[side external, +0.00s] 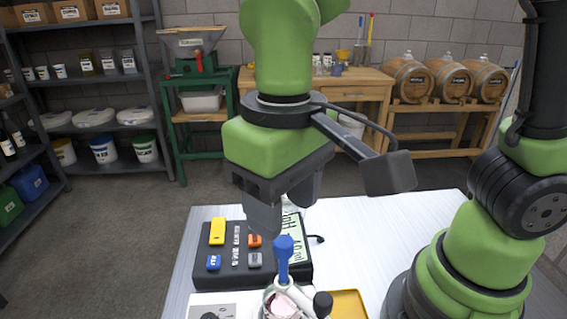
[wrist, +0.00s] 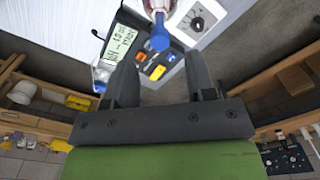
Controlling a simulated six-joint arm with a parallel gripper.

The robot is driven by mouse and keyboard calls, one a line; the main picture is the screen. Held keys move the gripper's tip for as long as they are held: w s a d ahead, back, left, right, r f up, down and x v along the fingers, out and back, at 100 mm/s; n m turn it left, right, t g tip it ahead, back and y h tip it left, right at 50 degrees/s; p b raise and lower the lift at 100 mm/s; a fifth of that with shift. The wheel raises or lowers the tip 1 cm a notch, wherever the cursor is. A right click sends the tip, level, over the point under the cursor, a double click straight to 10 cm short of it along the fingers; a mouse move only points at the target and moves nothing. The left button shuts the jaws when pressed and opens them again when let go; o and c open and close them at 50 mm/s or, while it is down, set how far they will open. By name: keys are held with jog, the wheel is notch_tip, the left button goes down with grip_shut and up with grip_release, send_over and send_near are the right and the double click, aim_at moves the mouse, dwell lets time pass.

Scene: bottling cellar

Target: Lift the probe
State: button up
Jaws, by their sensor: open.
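The probe (side external: 284,252) has a blue cap and shaft and stands upright at the front of the table, its lower end hidden in a glass vessel (side external: 285,303) with pinkish contents. In the wrist view the blue probe (wrist: 158,38) lies just beyond my fingertips, between their lines. My gripper (side external: 285,208) is open and empty, pointing down, above and behind the probe in the side view; its spread fingers also show in the wrist view (wrist: 161,62). A black meter (side external: 224,275) with coloured buttons and a display lies beside the probe.
A white stirrer unit (side external: 211,311) with a dial is under the vessel. A yellow tray (side external: 349,303) sits right of it. Shelves and barrels stand well back.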

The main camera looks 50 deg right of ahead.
aim_at(284, 240)
notch_tip(284, 240, up, 5)
jog(key=shift+r, duration=0.15)
jog(key=shift+f, duration=5.15)
